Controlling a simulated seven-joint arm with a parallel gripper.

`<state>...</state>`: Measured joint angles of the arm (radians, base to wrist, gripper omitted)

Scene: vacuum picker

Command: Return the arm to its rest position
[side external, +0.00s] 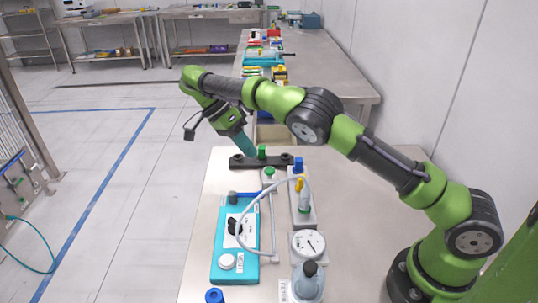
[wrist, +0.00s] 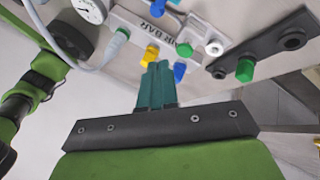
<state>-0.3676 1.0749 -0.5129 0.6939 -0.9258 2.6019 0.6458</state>
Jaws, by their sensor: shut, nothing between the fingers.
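My arm reaches from the lower right over the table in the side view, bent at the elbow. My gripper (side external: 251,155) points down and to the right, its teal fingers together. Its tips appear close to a black bar (side external: 240,162) with a green knob (side external: 262,151); I cannot tell whether they touch. In the wrist view the gripper (wrist: 157,66) is shut and empty, its tips overlapping a yellow knob (wrist: 152,52) and a blue knob (wrist: 179,71) behind them.
A teal panel (side external: 222,248) stands front left, with a gauge (side external: 308,244) and a bottle (side external: 308,284) beside it. A white hose (side external: 243,218) arches above. A blue-capped item (side external: 214,295) is at the front edge. The table's right part (side external: 352,210) is clear.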

